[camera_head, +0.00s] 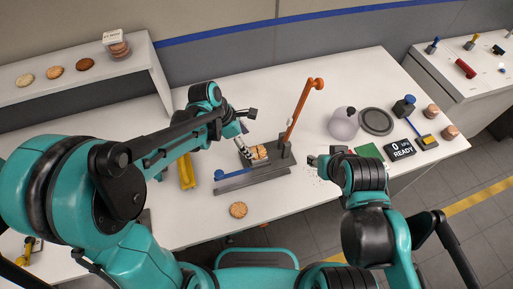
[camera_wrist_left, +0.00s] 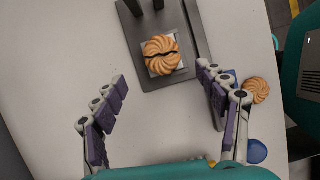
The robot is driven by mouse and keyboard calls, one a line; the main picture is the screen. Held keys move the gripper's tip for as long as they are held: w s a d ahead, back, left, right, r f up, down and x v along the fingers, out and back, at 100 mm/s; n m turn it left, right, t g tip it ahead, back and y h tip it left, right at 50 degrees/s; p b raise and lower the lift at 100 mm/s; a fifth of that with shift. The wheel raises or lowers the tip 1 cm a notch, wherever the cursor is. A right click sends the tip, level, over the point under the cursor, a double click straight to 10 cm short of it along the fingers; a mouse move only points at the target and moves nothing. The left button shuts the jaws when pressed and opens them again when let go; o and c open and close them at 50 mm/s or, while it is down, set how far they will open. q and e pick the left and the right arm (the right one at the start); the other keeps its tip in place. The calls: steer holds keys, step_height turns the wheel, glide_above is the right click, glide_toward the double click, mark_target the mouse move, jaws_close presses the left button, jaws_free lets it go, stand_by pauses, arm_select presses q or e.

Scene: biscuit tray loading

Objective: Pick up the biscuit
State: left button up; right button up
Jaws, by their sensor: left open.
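A golden swirled biscuit (camera_wrist_left: 162,54) lies on a small light plate of a dark grey device; a dark crack-like line runs across it. In the head view this biscuit (camera_head: 260,152) sits at the foot of the orange lever. A whole-looking biscuit (camera_head: 238,210) lies on the white table near its front edge; it also shows at the right of the left wrist view (camera_wrist_left: 257,90), outside my fingers. My left gripper (camera_wrist_left: 162,77) is open and empty, pointing toward the device. My right gripper (camera_head: 313,161) is small and partly hidden by its arm, right of the device.
The orange lever (camera_head: 300,110) rises from the device. A grey bar with a blue knob (camera_head: 219,174) lies in front. A yellow piece (camera_head: 187,171) is on the left. A round jar (camera_head: 343,123), dark disc (camera_head: 376,121) and READY display (camera_head: 400,149) stand right. Several biscuits (camera_head: 55,72) lie on the back shelf.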

mark_target(257, 151)
arm_select(q)
steer(key=x, duration=0.2)
steer(key=b+x, duration=0.1)
steer(key=x, duration=0.2)
steer(key=shift+s+d+f, duration=0.1)
steer(key=shift+d+f, duration=0.15)
steer(key=shift+d, duration=0.15)
steer(key=shift+r, duration=0.1)
steer(key=shift+c, duration=0.6)
steer(key=c, duration=0.7)
